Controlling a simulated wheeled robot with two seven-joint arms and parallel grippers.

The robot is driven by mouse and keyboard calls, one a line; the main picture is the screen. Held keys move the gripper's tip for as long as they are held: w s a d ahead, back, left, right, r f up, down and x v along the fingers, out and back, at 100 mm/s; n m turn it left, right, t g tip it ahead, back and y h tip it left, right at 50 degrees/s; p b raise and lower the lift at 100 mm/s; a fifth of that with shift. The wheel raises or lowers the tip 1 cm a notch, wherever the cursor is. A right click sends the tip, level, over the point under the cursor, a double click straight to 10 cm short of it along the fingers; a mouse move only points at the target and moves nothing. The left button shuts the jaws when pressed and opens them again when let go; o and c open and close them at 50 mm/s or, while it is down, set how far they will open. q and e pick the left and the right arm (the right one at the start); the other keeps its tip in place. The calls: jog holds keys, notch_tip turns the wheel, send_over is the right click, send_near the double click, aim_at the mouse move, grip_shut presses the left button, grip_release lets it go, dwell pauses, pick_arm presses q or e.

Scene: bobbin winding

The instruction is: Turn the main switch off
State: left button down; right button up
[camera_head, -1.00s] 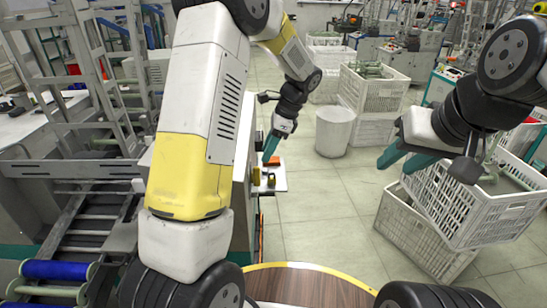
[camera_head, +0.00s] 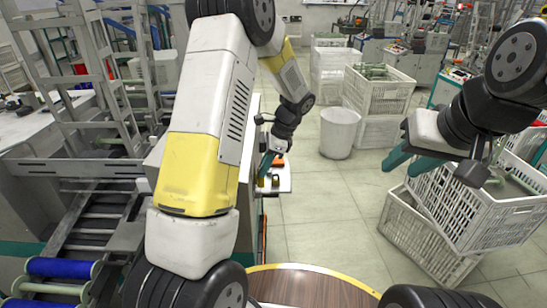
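The main switch cannot be clearly made out; a small yellow and dark part (camera_head: 275,180) shows on a pale ledge (camera_head: 285,186) at the side of the grey machine, with an orange-red piece (camera_head: 279,161) beside it. My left gripper (camera_head: 264,165) is right at this ledge, close to these parts. Its teal fingers point down and overlap in the view, so its opening and any contact cannot be told. My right gripper (camera_head: 400,158) hangs at the right, its two teal fingers apart and empty, in front of the white crates.
White crates (camera_head: 430,240) are stacked at the right, and more crates (camera_head: 378,90) with green bobbins stand further back. A white bin (camera_head: 339,132) stands on the floor. The tiled floor (camera_head: 325,215) in the middle is clear. The machine frame (camera_head: 75,165) fills the left.

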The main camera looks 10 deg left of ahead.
aim_at(259, 179)
pick_arm(q)
jog(key=shift+s, duration=0.1)
jog(key=s+t, duration=0.1)
jog(key=t, duration=0.2)
jog(key=s+f+n+t+y, duration=0.1)
jog(key=t, duration=0.2)
jog(key=s+n+t+y, duration=0.1)
jog(key=t, duration=0.1)
jog(key=shift+s+d+f+t, duration=0.3)
jog(key=shift+d+f+t, duration=0.1)
jog(key=t, duration=0.1)
jog(key=f+n+t+y, duration=0.1)
jog(key=t, duration=0.1)
jog(key=shift+s+f, duration=0.25)
jog(key=shift+s, duration=0.1)
jog(key=shift+s+f+n+t+y, duration=0.1)
jog(key=shift+f+n+t+y, duration=0.25)
jog(key=shift+t, duration=0.35)
jog(key=shift+f+n+t+y, duration=0.15)
jog(key=shift+t+y, duration=0.3)
jog(key=shift+t, duration=0.25)
